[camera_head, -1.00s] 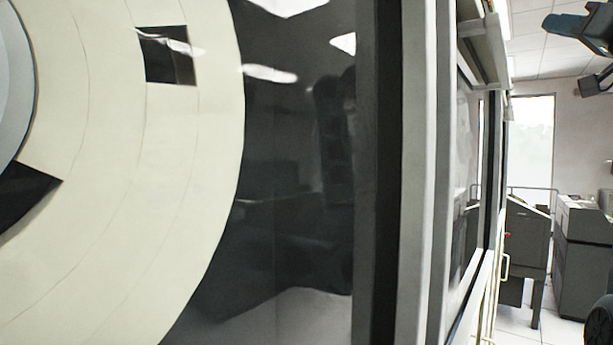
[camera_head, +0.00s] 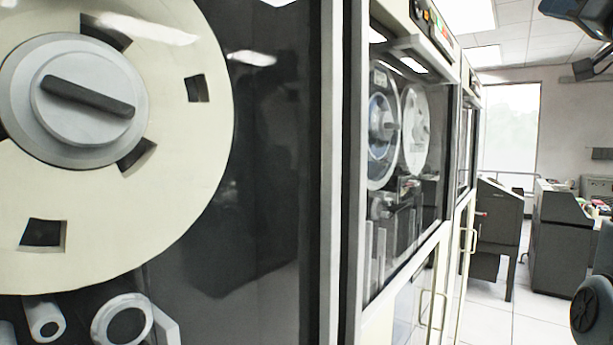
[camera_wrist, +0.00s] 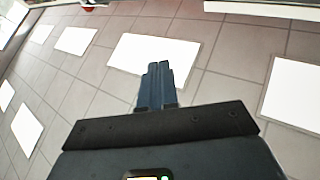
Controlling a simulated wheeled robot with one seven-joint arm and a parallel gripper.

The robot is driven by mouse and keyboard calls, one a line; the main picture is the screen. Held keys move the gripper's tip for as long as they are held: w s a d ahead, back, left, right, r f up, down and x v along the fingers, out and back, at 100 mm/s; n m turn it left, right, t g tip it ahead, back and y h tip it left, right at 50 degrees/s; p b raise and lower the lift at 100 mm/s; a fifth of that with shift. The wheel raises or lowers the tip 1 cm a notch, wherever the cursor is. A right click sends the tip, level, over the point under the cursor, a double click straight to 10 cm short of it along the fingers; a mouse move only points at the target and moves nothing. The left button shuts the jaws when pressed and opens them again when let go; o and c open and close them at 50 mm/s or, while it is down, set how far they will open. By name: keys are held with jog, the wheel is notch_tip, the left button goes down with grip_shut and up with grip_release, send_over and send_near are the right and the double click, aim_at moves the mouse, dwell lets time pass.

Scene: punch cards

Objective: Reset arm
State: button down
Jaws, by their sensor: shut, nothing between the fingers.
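My gripper (camera_wrist: 160,68) shows in the wrist view, its two blue-grey fingers pressed together with nothing between them. It points at a tiled ceiling with bright light panels. In the head view, parts of my own arm show at the top right corner and at the right edge; the fingers do not show there.
A tape cabinet with a large cream reel (camera_head: 180,150) fills the left, very close. A second tape cabinet (camera_head: 400,170) stands beyond it. Grey machines (camera_head: 565,240) stand at the back right near a window (camera_head: 510,125). Tiled floor (camera_head: 495,325) between is clear.

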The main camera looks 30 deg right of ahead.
jog(key=w+a+f+m+g, duration=0.1)
jog(key=w+f, duration=0.2)
jog(key=f, duration=0.6)
jog(key=w+a+f+m+g+h, duration=0.15)
jog(key=w+f, duration=0.25)
jog(key=f, duration=0.5)
jog(key=w+a+f+m, duration=0.1)
jog(key=w+a+f, duration=0.15)
jog(key=f, duration=0.75)
jog(key=a+f+g, duration=0.1)
jog(key=a+f, duration=0.3)
jog(key=f, duration=0.3)
jog(key=s+a+f+g, duration=0.1)
jog(key=a+f, duration=0.3)
jog(key=f, duration=0.4)
jog(key=a+f+g, duration=0.1)
jog(key=a+f, duration=0.3)
jog(key=f, duration=0.3)
jog(key=s+a+f+n+y, duration=0.4)
jog(key=s+a+f, duration=1)
jog(key=s+a, duration=0.15)
jog(key=s+a+n+g+y, duration=0.1)
jog(key=s+a+n+y, duration=0.1)
jog(key=s+a, duration=0.3)
jog(key=s+a+n+g+y, duration=0.1)
jog(key=s+a+n, duration=0.2)
jog(key=s, duration=1.1)
jog(key=shift+a+y, duration=0.35)
jog(key=shift+a, duration=1.05)
